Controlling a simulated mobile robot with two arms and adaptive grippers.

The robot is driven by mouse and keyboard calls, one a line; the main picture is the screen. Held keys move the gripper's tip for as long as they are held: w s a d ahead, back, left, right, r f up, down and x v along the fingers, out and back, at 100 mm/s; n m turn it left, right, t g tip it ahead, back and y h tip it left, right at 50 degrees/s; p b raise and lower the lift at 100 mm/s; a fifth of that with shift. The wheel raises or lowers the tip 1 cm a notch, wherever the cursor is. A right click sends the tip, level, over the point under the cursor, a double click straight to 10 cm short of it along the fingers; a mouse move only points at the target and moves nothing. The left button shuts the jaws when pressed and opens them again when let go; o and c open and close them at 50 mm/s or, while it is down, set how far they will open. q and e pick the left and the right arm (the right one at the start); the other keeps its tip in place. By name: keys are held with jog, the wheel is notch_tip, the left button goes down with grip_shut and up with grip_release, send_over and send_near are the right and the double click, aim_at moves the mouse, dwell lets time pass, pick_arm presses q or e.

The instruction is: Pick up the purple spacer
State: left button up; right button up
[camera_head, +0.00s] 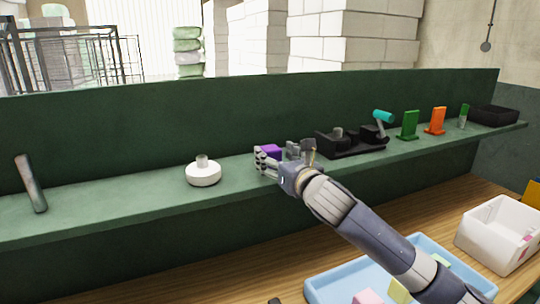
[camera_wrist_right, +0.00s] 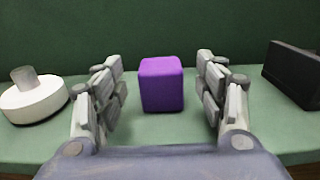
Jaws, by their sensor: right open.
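The purple spacer (camera_wrist_right: 161,86) is a small block standing on the green shelf. In the right wrist view it sits between and beyond the two fingers of my right gripper (camera_wrist_right: 160,97), with a gap on each side. In the head view the purple spacer (camera_head: 271,151) shows just behind my right gripper (camera_head: 279,160), which partly hides it. My right gripper is open and empty at the shelf's front edge.
On the green shelf (camera_head: 110,190), a white round piece (camera_head: 203,174) stands left of the spacer and a black fixture (camera_head: 352,145) right. Green (camera_head: 409,125) and orange (camera_head: 436,121) pieces stand farther right. Below are a blue tray (camera_head: 318,291) and a white bin (camera_head: 486,244).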

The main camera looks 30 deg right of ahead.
aim_at(274, 153)
jog(key=w+p, duration=0.1)
jog(key=w, duration=0.2)
jog(key=shift+w+d+r, duration=0.1)
jog(key=shift+d, duration=0.05)
jog(key=shift+w, duration=0.45)
jog(key=c, duration=0.8)
pick_arm(q)
jog(key=shift+w+r, duration=0.25)
jog(key=shift+r, duration=0.25)
jog(key=shift+w+r, duration=0.25)
jog(key=shift+r, duration=0.2)
pick_arm(e)
jog(key=c, duration=0.4)
